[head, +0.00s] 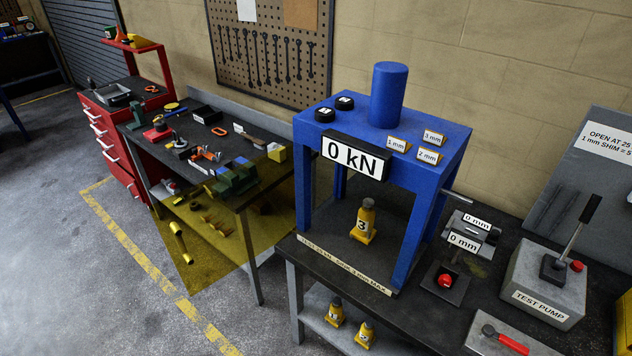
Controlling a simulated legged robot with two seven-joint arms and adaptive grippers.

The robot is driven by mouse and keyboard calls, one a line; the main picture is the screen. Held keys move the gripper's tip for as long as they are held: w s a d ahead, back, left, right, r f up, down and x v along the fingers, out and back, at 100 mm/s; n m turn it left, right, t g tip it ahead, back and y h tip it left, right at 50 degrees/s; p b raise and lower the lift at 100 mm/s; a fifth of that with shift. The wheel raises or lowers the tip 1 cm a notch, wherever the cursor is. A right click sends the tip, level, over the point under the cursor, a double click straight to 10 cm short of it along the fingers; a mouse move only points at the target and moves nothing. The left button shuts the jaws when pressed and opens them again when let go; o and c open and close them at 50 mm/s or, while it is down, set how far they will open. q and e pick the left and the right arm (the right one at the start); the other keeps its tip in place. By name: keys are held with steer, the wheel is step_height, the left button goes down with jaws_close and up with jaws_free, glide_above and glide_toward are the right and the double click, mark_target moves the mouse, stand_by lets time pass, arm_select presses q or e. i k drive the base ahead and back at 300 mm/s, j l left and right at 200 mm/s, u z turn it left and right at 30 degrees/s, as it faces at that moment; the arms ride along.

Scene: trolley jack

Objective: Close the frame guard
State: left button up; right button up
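The frame guard (215,238) looks to be the see-through yellow panel to the left of the blue press frame (304,195). It stands swung out to the left from the frame's left front post, and the workbench edge and yellow parts show through it. The front of the press frame is uncovered. Inside the frame a yellow jack (361,225) marked 3 stands upright on the bench. A 0 kN display (352,156) is on the frame's top beam. Neither of my grippers is in view.
A grey test pump (545,285) with a lever, a red button (445,281) and 0 mm gauges (465,242) stand right of the press. Two yellow jacks (337,311) are on the lower shelf. A dark workbench (255,195) with tools is at left; the floor (70,290) before it is clear.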

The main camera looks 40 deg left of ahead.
mark_target(176, 230)
steer(key=j+z, duration=0.2)
steer(key=j, duration=0.65)
steer(key=k+j+z, duration=0.2)
steer(key=j, duration=0.7)
steer(key=i, duration=0.1)
